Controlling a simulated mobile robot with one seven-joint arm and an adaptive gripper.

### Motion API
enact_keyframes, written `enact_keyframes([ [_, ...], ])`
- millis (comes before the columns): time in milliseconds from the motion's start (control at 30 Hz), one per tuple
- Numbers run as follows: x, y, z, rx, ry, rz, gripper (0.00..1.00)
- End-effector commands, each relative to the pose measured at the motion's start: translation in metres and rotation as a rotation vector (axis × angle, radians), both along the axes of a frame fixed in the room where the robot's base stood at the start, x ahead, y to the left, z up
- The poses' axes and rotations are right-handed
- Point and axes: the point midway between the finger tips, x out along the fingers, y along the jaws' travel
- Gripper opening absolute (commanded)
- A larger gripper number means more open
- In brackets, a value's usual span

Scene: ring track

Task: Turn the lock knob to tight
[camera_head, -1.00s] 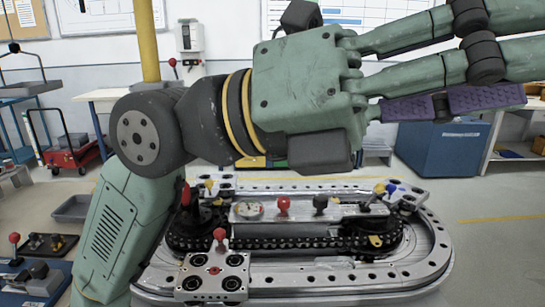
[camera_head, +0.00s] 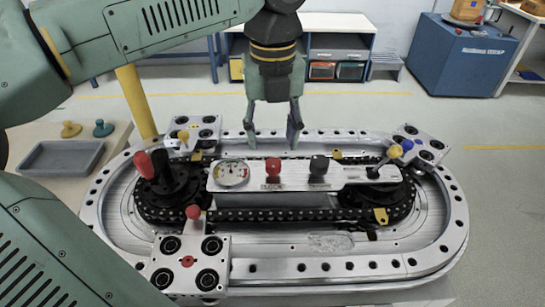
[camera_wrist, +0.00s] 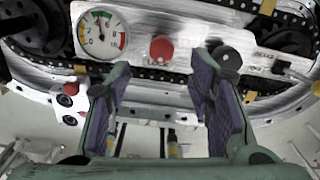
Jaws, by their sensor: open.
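The centre panel (camera_head: 300,184) on the ring track carries a round dial gauge (camera_head: 232,173), a red knob (camera_head: 273,168) and a black knob (camera_head: 319,168). My gripper (camera_head: 272,135) points down, open and empty, behind and above the panel near the red knob. In the wrist view the red knob (camera_wrist: 163,48) shows beyond the gap between the purple-padded fingers. The black knob (camera_wrist: 228,58) is near the right finger's tip. The gauge (camera_wrist: 101,34) shows clearly.
A dark chain (camera_head: 290,214) runs around the panel. A red-handled lever (camera_head: 145,164) stands at left, and blue and yellow knobs (camera_head: 401,147) at right. A carriage with a red-tipped pin (camera_head: 193,212) sits front left. A yellow post (camera_head: 136,102) rises back left.

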Motion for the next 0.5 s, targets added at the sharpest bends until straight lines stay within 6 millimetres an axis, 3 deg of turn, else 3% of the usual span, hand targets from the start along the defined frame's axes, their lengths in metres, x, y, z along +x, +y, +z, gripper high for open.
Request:
enact_keyframes([
  [300, -0.002, 0.013, -0.06, -0.004, 0.001, 0.013, 0.48],
  [500, -0.004, 0.016, -0.075, -0.005, -0.001, 0.017, 0.48],
])
